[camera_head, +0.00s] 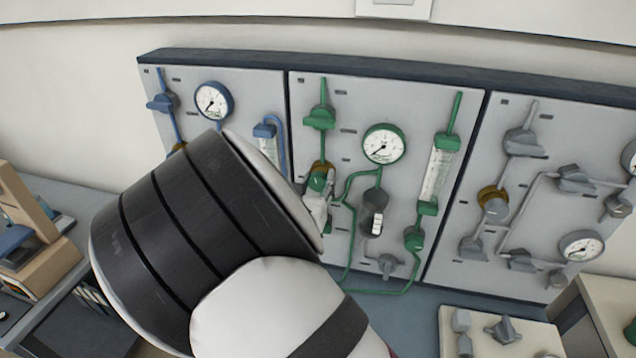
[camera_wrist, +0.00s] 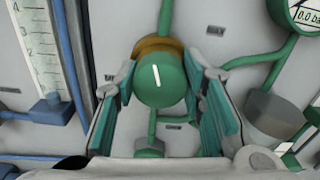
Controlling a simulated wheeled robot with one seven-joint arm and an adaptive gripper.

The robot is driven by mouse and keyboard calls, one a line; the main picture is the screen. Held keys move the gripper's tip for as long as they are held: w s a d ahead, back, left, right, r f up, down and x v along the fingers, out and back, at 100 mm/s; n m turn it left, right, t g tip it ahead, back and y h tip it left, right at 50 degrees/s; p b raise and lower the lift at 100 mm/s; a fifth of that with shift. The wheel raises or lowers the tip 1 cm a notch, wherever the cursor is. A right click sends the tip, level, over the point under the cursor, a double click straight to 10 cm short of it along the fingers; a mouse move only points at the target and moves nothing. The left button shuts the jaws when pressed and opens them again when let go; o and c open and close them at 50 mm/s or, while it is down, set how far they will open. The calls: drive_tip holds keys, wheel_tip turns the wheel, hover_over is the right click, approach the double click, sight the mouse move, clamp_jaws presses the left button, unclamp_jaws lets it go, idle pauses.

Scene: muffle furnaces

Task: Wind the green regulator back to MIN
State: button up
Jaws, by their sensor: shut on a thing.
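The green regulator (camera_wrist: 160,82) is a round knob with a white line on its face, on a brass-coloured collar (camera_wrist: 157,46). The line points nearly straight up, leaning slightly left. My gripper (camera_wrist: 164,74) is shut on the knob, with one teal-padded finger at its left side and the other at its right. In the head view the regulator (camera_head: 319,180) shows just beyond my wrist, and my arm hides part of the green panel.
The green panel also holds a round gauge (camera_head: 383,144), an upper valve (camera_head: 320,117), a flow tube (camera_head: 436,175) and a grey cylinder (camera_head: 373,213) right of the regulator. A blue panel stands left and a grey panel right. A white board with knobs (camera_head: 490,338) lies at lower right.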

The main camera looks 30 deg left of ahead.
drive_tip(key=n, duration=0.3)
drive_tip(key=shift+n, duration=0.4)
drive_tip(key=n+p, duration=0.1)
drive_tip(key=n, duration=0.2)
drive_tip(key=shift+a+n, duration=0.1)
drive_tip(key=shift+n, duration=0.2)
drive_tip(key=n, duration=0.3)
drive_tip(key=shift+n+p, duration=0.3)
drive_tip(key=shift+p, duration=0.05)
drive_tip(key=shift+f+n+p, duration=0.1)
drive_tip(key=shift+n+p, duration=0.3)
drive_tip(key=shift+n, duration=1.2)
drive_tip(key=o, duration=1.2)
drive_tip(key=shift+s, duration=0.15)
drive_tip(key=v, duration=1.1)
drive_tip(key=shift+s, duration=0.35)
